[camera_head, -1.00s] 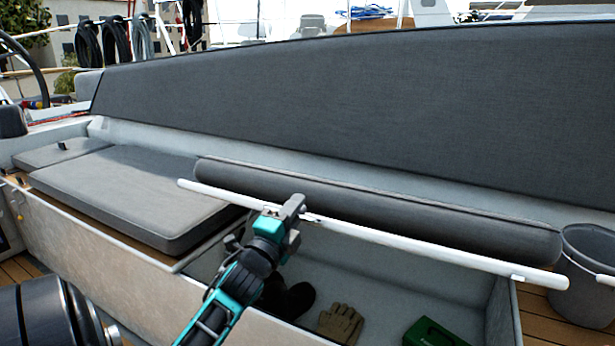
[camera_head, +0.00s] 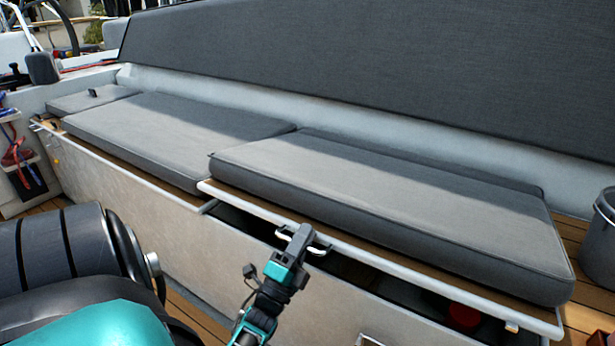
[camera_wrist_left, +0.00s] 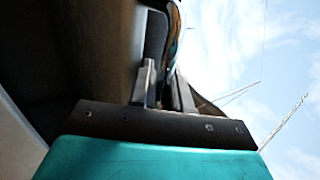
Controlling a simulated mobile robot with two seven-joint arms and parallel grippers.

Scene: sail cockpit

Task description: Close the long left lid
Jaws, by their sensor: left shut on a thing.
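The long lid (camera_head: 400,267) has a white front edge and carries a grey cushion (camera_head: 390,200). In the head view it lies low over the bench locker, tilted slightly, with a narrow dark gap under its front edge. My left gripper (camera_head: 304,241) is shut on a small handle at the lid's front edge. In the left wrist view the fingers (camera_wrist_left: 166,92) are closed around a thin part beside the lid's underside; exact contact is hard to see. A red item (camera_head: 464,316) shows in the gap. My right gripper is out of view.
Another cushioned lid (camera_head: 165,135) and a small one (camera_head: 95,99) lie flat further left. A grey backrest (camera_head: 400,75) runs behind the bench. A grey bucket (camera_head: 602,240) stands at the right. Wooden deck (camera_head: 590,322) shows at lower right.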

